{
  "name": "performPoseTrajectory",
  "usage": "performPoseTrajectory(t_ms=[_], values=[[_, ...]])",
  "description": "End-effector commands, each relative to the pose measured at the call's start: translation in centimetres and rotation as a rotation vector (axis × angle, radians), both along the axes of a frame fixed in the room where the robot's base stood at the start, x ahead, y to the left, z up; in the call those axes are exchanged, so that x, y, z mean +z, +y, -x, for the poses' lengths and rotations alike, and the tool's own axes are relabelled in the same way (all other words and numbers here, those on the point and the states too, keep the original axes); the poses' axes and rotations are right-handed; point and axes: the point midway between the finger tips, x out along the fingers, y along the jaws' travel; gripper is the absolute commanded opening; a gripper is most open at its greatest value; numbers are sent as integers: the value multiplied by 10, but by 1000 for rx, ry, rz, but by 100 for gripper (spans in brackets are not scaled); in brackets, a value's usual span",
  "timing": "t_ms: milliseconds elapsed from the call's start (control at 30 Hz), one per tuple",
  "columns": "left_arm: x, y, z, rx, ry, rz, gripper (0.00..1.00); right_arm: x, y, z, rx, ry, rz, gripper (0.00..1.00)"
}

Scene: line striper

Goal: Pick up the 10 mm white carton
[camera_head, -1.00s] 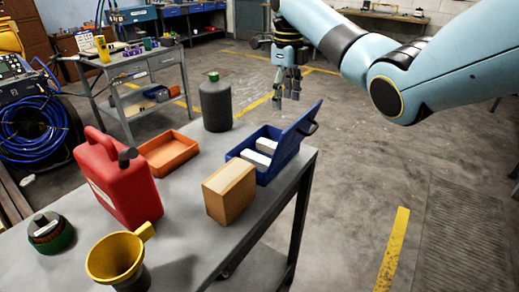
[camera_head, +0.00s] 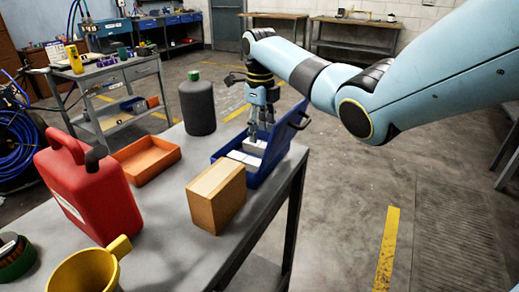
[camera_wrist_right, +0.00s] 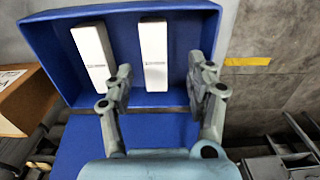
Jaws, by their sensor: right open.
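Two white cartons lie side by side in the blue box (camera_head: 252,178): the far one (camera_head: 256,146) and the near one (camera_head: 240,159). In the right wrist view they are the left carton (camera_wrist_right: 92,52) and the right carton (camera_wrist_right: 155,52). Their small print is unreadable, so I cannot tell which is the 10 mm one. My right gripper (camera_head: 261,132) points down over the box. In the wrist view its open fingers (camera_wrist_right: 162,78) appear on either side of the right carton, with nothing held. My left gripper is out of view.
The blue box's lid (camera_head: 286,130) stands open on the right. A cardboard box (camera_head: 216,196), orange tray (camera_head: 147,160), dark bottle (camera_head: 198,106), red canister (camera_head: 90,192) and yellow funnel (camera_head: 86,274) stand on the grey table (camera_head: 168,224). Open floor lies to the right.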

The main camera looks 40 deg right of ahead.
Motion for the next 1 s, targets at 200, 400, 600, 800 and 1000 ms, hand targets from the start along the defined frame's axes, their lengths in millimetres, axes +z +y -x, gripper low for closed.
performPoseTrajectory(t_ms=[200,400,600,800,1000], values=[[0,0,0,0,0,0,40,-35,5,5,0,2,-1,56],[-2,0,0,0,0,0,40,-47,5,4,1,2,1,56],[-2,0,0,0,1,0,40,-47,5,4,1,1,0,51],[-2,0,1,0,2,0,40,-47,5,4,1,1,0,24],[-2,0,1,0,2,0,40,-47,5,4,1,1,0,0]])
